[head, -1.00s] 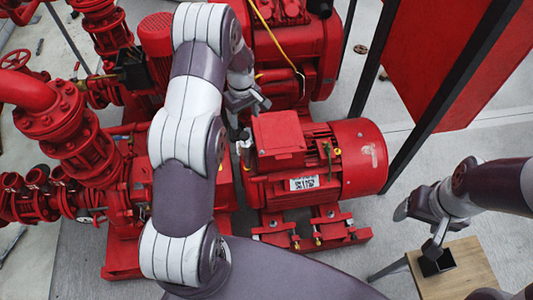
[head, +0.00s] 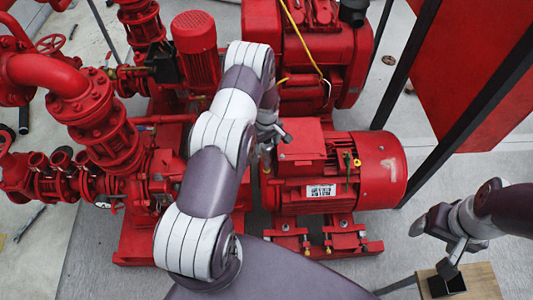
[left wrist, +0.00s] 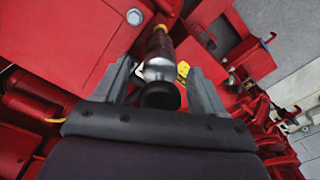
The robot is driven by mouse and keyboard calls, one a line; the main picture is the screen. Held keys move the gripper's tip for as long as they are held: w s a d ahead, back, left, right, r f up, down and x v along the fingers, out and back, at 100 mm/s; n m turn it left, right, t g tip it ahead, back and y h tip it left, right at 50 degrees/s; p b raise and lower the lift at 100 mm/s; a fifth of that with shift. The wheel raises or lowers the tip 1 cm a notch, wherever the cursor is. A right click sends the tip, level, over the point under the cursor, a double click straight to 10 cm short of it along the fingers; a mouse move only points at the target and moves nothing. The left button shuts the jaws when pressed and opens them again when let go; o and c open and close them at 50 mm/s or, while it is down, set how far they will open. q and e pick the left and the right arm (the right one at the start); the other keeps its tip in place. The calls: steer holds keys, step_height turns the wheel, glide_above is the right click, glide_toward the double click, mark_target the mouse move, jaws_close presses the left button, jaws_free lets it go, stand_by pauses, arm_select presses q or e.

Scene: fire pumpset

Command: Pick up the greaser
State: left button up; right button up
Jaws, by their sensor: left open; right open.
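The greaser, a slim cylinder with a silver section and a black end, shows in the left wrist view (left wrist: 158,69) between the two fingers. In the head view what appears to be the greaser is a small grey piece (head: 266,160) at the left end of the red motor, mostly hidden by my left arm. My left gripper (head: 273,132) is just above it; in the left wrist view the open fingers (left wrist: 162,82) stand on either side with gaps. My right gripper (head: 437,244) is open and empty at the right, above a wooden stool.
The red motor (head: 378,172) and its terminal box (head: 302,150) stand close to the right of my left gripper. Red pipes and valves (head: 95,125) fill the left. A wooden stool (head: 480,284) holds a black square holder (head: 447,287). Black posts and a red panel stand at upper right.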

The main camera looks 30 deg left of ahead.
arm_select(q)
jaws_close()
steer(key=shift+r, duration=0.1)
